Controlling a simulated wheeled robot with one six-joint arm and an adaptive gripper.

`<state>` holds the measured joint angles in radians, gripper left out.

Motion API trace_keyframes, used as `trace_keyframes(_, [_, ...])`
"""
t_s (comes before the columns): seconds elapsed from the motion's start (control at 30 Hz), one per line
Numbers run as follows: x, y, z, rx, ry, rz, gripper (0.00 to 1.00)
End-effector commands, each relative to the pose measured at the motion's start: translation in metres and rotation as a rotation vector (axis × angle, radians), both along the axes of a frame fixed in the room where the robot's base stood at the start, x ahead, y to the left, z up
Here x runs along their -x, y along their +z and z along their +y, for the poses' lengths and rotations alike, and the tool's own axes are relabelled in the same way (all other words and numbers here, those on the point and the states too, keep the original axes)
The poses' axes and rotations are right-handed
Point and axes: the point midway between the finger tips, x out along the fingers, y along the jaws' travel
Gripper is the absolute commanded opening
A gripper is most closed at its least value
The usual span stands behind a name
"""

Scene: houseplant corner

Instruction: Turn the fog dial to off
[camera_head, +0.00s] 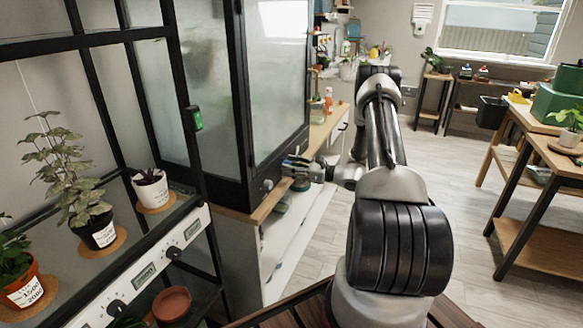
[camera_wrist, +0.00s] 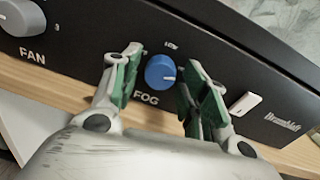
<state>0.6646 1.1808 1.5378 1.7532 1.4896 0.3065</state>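The fog dial (camera_wrist: 160,72) is a round blue knob with a white pointer mark on a black panel (camera_wrist: 235,75), above the label FOG. A small label, seemingly LOW, stands just above it. The pointer mark faces right and slightly down in the wrist view. My gripper (camera_wrist: 158,75) is open, with one green-padded finger on each side of the dial. The fingers look apart from it; I cannot tell whether they touch. In the head view my gripper (camera_head: 293,167) is at the lower front of the frosted glass cabinet (camera_head: 275,75); the fog dial is hidden there.
A grey FAN knob (camera_wrist: 22,17) is left of the fog dial, and a white switch (camera_wrist: 245,103) is to its right. A wooden counter (camera_wrist: 60,95) runs below the panel. Left in the head view is a black shelf with potted plants (camera_head: 102,232).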

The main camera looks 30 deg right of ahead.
Motion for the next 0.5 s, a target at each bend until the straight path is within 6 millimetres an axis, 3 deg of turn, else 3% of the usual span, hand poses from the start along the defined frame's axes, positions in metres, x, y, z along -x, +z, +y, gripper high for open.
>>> trace_keyframes(0.03, [0.0001,0.0000,-0.0001,0.000,0.000,0.000,0.29])
trace_keyframes(0.17, [0.0001,0.0000,-0.0001,0.000,0.000,0.000,0.05])
trace_keyframes(0.5, [0.0001,0.0001,-0.0002,0.028,0.000,-0.021,0.05])
